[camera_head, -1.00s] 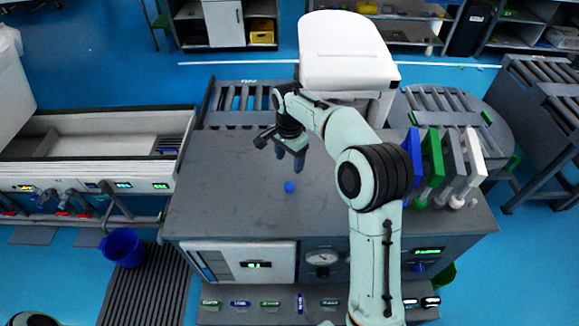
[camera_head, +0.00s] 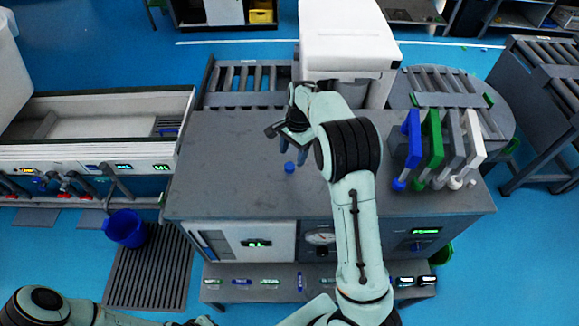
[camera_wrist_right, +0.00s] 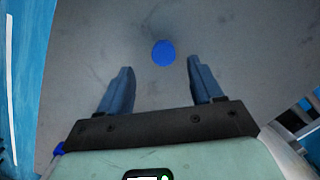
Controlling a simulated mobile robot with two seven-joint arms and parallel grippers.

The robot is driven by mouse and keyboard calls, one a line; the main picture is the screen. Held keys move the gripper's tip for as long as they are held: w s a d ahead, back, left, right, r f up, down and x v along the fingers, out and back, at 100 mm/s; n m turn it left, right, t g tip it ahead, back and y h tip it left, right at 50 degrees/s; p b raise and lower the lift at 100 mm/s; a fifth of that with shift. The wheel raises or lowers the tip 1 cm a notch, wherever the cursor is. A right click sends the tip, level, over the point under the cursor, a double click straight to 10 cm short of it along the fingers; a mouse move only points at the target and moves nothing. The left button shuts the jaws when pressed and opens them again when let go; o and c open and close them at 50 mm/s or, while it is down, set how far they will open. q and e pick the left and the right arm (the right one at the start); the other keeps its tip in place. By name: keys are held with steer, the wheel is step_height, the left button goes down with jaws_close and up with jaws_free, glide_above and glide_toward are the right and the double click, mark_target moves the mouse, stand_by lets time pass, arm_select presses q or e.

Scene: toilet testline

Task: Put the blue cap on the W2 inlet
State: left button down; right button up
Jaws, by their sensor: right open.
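The small blue cap (camera_head: 289,167) lies on the grey worktop (camera_head: 225,165), left of my right arm. My right gripper (camera_head: 294,151) is open and empty just above and behind the cap. In the right wrist view the cap (camera_wrist_right: 163,53) appears between and slightly beyond the two fingertips (camera_wrist_right: 160,66), with a gap on each side and no visible contact. The trough unit at left has taps and pipes (camera_head: 105,178) under green displays. I cannot tell which fitting is the W2 inlet. My left gripper is out of view; only part of my left arm shows at bottom left.
A rack of blue, green, grey and white plates (camera_head: 431,145) stands on the worktop's right. A white toilet-like body (camera_head: 345,40) stands behind. A blue bucket (camera_head: 125,228) is on the floor at left. The worktop's left part is clear.

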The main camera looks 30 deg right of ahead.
mark_target(289, 165)
steer(key=f, duration=0.5)
steer(key=shift+w+a+f, duration=0.15)
steer(key=shift+w+a, duration=0.05)
steer(key=shift+a, duration=0.2)
steer(key=c, duration=1.2)
